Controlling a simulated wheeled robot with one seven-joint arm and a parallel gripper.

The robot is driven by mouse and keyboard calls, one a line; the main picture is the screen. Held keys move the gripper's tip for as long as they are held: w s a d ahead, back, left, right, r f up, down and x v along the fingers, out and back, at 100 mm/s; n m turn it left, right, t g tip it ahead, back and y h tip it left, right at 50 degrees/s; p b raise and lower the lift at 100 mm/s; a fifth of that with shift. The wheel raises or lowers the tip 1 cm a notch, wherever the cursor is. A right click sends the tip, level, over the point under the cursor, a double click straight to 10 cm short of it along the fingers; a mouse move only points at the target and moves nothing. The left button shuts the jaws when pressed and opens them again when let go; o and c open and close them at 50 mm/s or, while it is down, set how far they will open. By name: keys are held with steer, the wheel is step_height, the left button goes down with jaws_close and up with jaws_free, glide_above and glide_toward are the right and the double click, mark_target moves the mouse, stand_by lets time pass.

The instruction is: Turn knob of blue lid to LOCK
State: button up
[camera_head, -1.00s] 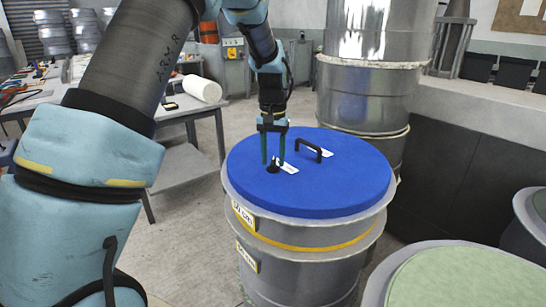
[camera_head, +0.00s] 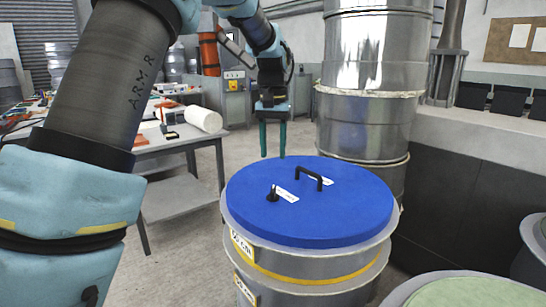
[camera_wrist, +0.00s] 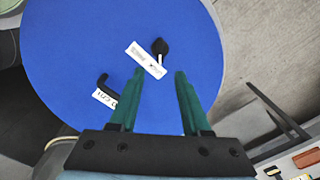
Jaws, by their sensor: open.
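The blue lid (camera_head: 330,222) lies on a grey metal drum (camera_head: 300,292). A small black knob (camera_head: 272,194) stands on the lid beside a white label (camera_head: 287,195). In the wrist view the knob (camera_wrist: 160,47) is beyond the fingertips, with its narrow end toward my gripper, next to the label (camera_wrist: 146,60). The label's words are too small to read surely. A black handle (camera_head: 309,177) with another label is farther right on the lid. My gripper (camera_head: 272,156) has two green fingers, open and empty, above the lid and apart from the knob.
A tall stack of metal drums (camera_head: 366,110) stands right behind the lid. A table (camera_head: 170,140) with tools and a white roll (camera_head: 203,119) is at the left. A green-topped drum (camera_head: 465,293) is at the front right.

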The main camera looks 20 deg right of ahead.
steer(key=n+t+h+p, duration=0.1)
steer(key=t+h+p, duration=0.1)
steer(key=t+p, duration=0.2)
glide_toward(273, 189)
steer(key=p+x, duration=0.2)
steer(key=x, duration=0.6)
steer(key=shift+w+f, duration=0.15)
steer(key=shift+f, duration=0.05)
steer(key=shift+c, duration=0.3)
jaws_close()
stand_by(0.4)
